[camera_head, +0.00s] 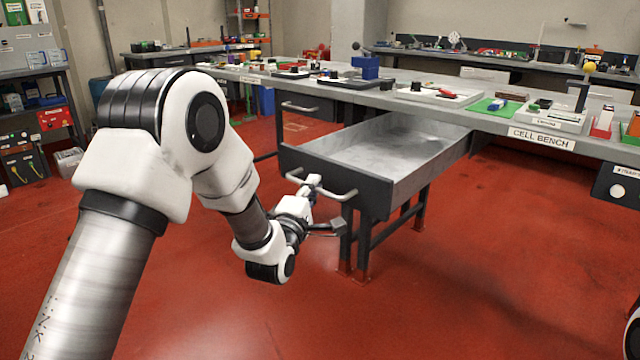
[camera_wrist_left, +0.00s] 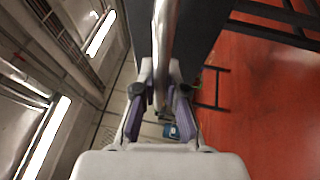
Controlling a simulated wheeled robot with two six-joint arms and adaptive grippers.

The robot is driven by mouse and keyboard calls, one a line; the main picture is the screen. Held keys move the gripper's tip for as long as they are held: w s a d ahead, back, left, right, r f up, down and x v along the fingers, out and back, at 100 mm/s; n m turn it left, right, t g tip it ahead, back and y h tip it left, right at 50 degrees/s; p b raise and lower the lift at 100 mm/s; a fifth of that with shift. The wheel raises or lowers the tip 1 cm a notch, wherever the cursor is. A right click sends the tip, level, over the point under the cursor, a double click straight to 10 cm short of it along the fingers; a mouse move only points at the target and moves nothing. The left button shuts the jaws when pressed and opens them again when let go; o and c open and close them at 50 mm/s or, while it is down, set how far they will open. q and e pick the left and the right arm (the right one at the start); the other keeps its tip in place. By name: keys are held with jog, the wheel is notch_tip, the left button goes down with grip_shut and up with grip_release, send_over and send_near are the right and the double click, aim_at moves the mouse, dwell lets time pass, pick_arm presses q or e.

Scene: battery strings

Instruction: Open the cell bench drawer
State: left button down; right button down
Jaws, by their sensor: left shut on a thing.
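The cell bench drawer (camera_head: 392,150) is pulled well out from under the bench top, and its grey metal inside looks empty. Its bar handle (camera_head: 345,194) runs across the dark front panel. My left gripper (camera_head: 312,184) is at the handle and shut on it. In the left wrist view the fingers (camera_wrist_left: 160,100) are on both sides of the handle bar (camera_wrist_left: 164,45). The bench carries a "CELL BENCH" label (camera_head: 541,139) on its front edge. My right gripper is not in view.
Trays, a blue block (camera_head: 365,67) and a green mat (camera_head: 496,106) lie on the bench top. Another closed drawer (camera_head: 300,105) is to the left. Bench legs (camera_head: 361,240) stand below the open drawer. The red floor (camera_head: 470,270) in front is clear.

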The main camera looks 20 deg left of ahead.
pick_arm(q)
jog(key=c, duration=1.2)
grip_release()
jog(key=s+f, duration=0.2)
jog(key=s, duration=0.9)
jog(key=shift+s+d, duration=0.3)
jog(key=shift+s, duration=0.1)
jog(key=shift+f, duration=0.2)
